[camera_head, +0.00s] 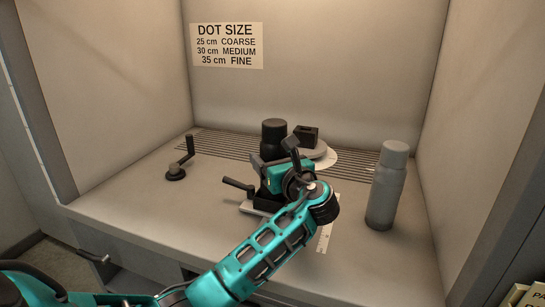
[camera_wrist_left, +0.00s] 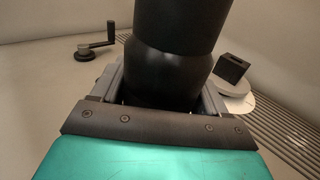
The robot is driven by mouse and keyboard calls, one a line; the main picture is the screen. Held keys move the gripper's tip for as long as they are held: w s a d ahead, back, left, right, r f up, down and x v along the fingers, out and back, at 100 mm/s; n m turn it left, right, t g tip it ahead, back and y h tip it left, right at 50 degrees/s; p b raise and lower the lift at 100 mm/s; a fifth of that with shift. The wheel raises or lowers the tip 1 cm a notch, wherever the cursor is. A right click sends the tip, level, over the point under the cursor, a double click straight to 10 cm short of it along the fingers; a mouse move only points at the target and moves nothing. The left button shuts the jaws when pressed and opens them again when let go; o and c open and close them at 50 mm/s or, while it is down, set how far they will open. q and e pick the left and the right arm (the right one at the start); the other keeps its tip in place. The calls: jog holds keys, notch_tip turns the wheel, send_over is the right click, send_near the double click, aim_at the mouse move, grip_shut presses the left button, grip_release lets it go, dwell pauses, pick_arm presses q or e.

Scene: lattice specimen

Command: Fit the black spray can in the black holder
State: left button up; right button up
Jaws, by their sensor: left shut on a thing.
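The black spray can (camera_head: 274,130) stands roughly upright in my left gripper (camera_head: 271,163), at the middle of the booth. In the left wrist view the black can (camera_wrist_left: 172,50) fills the space between the two grey fingers of the left gripper (camera_wrist_left: 162,100), which is shut on it. The black holder (camera_head: 266,201) with a side lever sits on a pale plate, below the gripper. The can's lower end is hidden by my gripper and arm, so I cannot tell whether it touches the holder. My right gripper is not in view.
A grey can (camera_head: 386,187) stands at the right. Behind my gripper, a small dark block (camera_head: 306,135) sits on a grey disc (camera_head: 318,151). A black crank (camera_head: 180,160) is at the left, and a slotted grille (camera_head: 222,143) runs along the back. The left front floor is clear.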

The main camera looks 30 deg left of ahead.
pick_arm(q)
jog(key=shift+f, duration=0.6)
dwell(0.3)
jog(key=o, duration=1.1)
jog(key=shift+r, duration=0.1)
jog(key=shift+s+d+r+p, duration=0.15)
jog(key=shift+s+d+p, duration=0.15)
jog(key=shift+d+p, duration=0.3)
jog(key=p+v, duration=0.2)
jog(key=v, duration=0.1)
jog(key=shift+s+d, duration=0.25)
jog(key=shift+d, duration=0.05)
